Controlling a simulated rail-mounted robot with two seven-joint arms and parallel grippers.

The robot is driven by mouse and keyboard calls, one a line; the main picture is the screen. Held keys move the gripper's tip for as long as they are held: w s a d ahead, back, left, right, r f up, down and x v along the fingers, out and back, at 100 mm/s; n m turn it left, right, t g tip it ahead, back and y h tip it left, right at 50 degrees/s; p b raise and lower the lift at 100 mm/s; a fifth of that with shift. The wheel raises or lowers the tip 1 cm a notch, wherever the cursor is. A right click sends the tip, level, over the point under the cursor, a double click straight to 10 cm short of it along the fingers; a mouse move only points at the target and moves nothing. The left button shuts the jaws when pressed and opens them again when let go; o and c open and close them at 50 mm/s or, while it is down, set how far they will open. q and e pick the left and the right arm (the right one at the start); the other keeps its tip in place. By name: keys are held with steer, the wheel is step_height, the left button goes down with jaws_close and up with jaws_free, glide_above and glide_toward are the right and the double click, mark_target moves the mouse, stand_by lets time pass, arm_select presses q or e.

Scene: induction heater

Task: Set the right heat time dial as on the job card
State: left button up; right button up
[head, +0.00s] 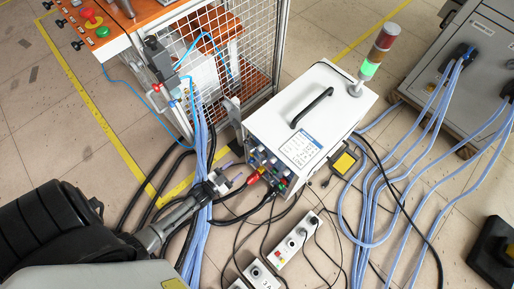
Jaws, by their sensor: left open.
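The white induction heater (336,93) stands on the floor right of centre. Its front panel faces the lower left and carries several small knobs (262,160); the panel is steeply foreshortened, so I cannot tell the right heat time dial or its setting. A white card with a blue header (300,149), likely the job card, lies on the heater's top near the front edge; its text is too small to read. My left gripper (237,183) is open just left of the front panel, apart from the knobs, with nothing visible between its fingers. My right gripper is not in view.
Blue hoses (198,150) run beside my left gripper. A lit green signal tower (370,67) stands on the heater's back.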

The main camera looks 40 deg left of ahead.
mark_target(259, 150)
arm_select(q)
steer(key=w+b, duration=0.1)
steer(key=w, duration=0.2)
steer(key=w+b, duration=0.1)
steer(key=w, duration=0.3)
steer(key=w+d+b, duration=0.1)
steer(key=w, duration=0.3)
steer(key=shift+w+f+b, duration=0.1)
steer(key=shift+b, duration=0.25)
steer(key=shift+w+d, duration=0.15)
steer(key=shift+w, duration=0.55)
steer(key=shift+c, duration=0.2)
steer(key=shift+c, duration=0.7)
steer(key=c, duration=0.7)
